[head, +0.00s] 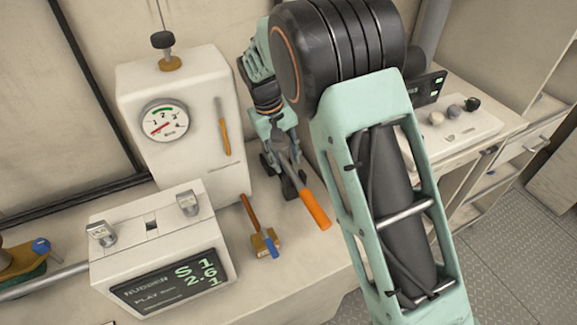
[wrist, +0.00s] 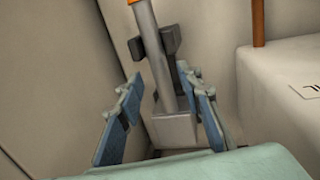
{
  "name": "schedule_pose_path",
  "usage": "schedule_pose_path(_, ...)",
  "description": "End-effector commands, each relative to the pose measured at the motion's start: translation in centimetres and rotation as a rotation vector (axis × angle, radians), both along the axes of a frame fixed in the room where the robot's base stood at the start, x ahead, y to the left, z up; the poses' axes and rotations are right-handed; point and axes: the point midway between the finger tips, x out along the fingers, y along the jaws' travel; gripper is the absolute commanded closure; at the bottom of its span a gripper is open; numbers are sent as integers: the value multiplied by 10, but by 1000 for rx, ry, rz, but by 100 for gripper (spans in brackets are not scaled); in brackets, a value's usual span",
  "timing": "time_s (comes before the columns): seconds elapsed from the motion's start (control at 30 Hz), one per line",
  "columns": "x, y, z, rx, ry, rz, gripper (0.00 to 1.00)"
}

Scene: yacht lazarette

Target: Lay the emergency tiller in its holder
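The emergency tiller, a grey metal bar with an orange grip (head: 313,208), lies on the white bench beside the tall white box. Its grey shaft (wrist: 165,60) runs down between my fingers in the wrist view, toward a grey block (wrist: 172,130); I cannot tell whether that block belongs to the tiller or the holder. A dark bracket (wrist: 172,42), seemingly the holder, stands behind the shaft and shows at the head view's bench too (head: 291,186). My gripper (wrist: 163,105) is open around the shaft, with gaps on both sides. My gripper (head: 278,152) partly hides the tiller's far end.
A tall white box with a gauge (head: 165,120) stands left of my gripper. A white display box (head: 160,250) and a small brass-coloured block with a wooden handle (head: 264,243) stand nearer. A panel with knobs (head: 455,118) lies right, beyond my arm.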

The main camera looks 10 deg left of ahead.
Motion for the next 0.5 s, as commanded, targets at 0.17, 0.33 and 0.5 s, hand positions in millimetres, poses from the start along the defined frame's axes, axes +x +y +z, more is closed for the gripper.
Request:
schedule_pose_path(0.17, -2, 8, 41, 2, -4, 1, 67)
schedule_pose_path(0.33, -5, 12, 65, 0, -2, -1, 67)
schedule_pose_path(0.5, -6, 14, 75, -1, -1, -1, 67)
